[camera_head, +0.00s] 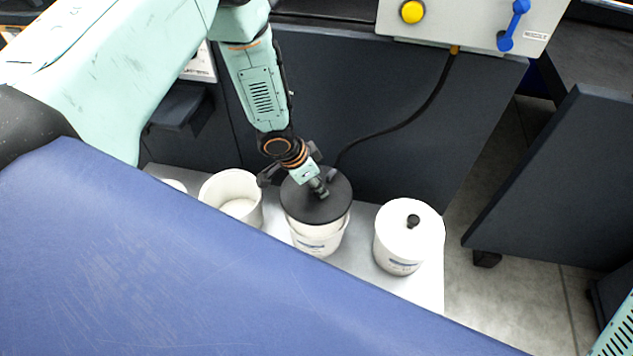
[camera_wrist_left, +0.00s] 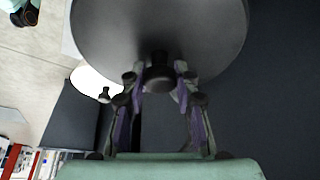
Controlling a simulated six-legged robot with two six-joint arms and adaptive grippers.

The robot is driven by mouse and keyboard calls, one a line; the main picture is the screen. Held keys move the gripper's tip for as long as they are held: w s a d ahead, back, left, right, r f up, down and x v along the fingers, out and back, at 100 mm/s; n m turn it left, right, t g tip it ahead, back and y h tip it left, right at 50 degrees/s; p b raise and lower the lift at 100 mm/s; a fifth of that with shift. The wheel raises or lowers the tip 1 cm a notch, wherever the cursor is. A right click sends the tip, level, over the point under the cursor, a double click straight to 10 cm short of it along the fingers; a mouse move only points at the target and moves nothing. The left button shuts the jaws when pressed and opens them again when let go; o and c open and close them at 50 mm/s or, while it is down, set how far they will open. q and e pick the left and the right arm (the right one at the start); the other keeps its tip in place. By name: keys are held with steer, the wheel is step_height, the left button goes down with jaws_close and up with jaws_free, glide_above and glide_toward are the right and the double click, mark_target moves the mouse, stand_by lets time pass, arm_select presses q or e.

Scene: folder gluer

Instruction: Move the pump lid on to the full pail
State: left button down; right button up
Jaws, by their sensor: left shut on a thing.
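The pump lid (camera_head: 335,205) is a dark round disc with a black hose running from its top. My left gripper (camera_head: 318,188) is shut on the knob at its middle; in the left wrist view the knob (camera_wrist_left: 158,72) sits between the two fingers (camera_wrist_left: 160,82). The lid is over the middle white pail (camera_head: 318,240) and hides its mouth. I cannot tell whether it rests on the rim or hangs just above it. An open white pail (camera_head: 215,190) with white content low inside stands to the left. My right gripper is not in view.
A white pail (camera_head: 400,255) with a white lid and black knob stands at the right. The hose (camera_head: 410,122) runs up to a grey control box (camera_head: 460,20). A dark machine panel (camera_head: 390,140) stands close behind. A blue surface (camera_head: 200,280) fills the front.

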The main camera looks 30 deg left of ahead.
arm_select(q)
steer(key=shift+b+x, duration=0.65)
steer(key=shift+x, duration=0.25)
steer(key=shift+s+a+f+b, duration=0.1)
steer(key=shift+f+b, duration=0.45)
steer(key=shift+f, duration=0.05)
steer(key=shift+s+a+f+b, duration=0.1)
steer(key=shift+f+b, duration=0.4)
steer(key=shift+f, duration=0.05)
steer(key=shift+f+b, duration=0.95)
steer(key=shift+b, duration=0.1)
steer(key=shift+f+b, duration=0.3)
steer(key=shift+f, duration=0.45)
steer(key=c, duration=0.9)
jaws_free()
steer(key=shift+c, duration=0.2)
steer(key=v, duration=1.2)
